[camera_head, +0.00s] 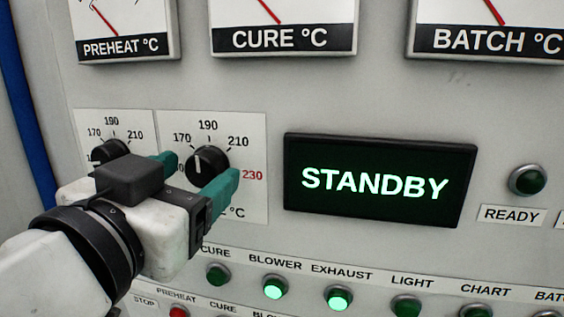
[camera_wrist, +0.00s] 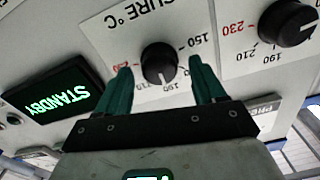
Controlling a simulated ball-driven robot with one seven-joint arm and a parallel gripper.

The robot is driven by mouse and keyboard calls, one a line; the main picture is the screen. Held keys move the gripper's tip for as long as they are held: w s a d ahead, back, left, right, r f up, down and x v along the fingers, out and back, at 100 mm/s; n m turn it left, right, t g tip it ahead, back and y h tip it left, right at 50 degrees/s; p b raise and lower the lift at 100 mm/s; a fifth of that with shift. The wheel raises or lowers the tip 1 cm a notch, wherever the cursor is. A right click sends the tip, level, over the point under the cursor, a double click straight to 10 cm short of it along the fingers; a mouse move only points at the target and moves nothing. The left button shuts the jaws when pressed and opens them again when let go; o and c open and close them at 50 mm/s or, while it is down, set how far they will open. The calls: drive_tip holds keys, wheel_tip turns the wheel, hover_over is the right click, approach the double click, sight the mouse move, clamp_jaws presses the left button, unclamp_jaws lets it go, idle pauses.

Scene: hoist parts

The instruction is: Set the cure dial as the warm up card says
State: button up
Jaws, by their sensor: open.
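The cure dial (camera_head: 209,161) is a round black knob with a white pointer line on a white scale plate with black numbers and a red 230. It also shows upside down in the wrist view (camera_wrist: 159,63), where its pointer points close to 190. My gripper (camera_head: 204,167) is open, with its teal fingers on either side of the cure dial. In the wrist view my gripper (camera_wrist: 160,78) shows gaps between the knob and both fingers. Part of the scale is hidden behind the fingers. No warm up card is visible in either view.
The preheat dial (camera_head: 110,150) is close on the left, partly behind my gripper. A lit STANDBY display (camera_head: 378,181) is to the right. Several push buttons, including the lit blower button (camera_head: 275,287), line the panel below. PREHEAT, CURE and BATCH gauges are above, cut off at the top.

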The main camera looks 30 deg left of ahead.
drive_tip(key=shift+w, duration=0.15)
drive_tip(key=c, duration=1.1)
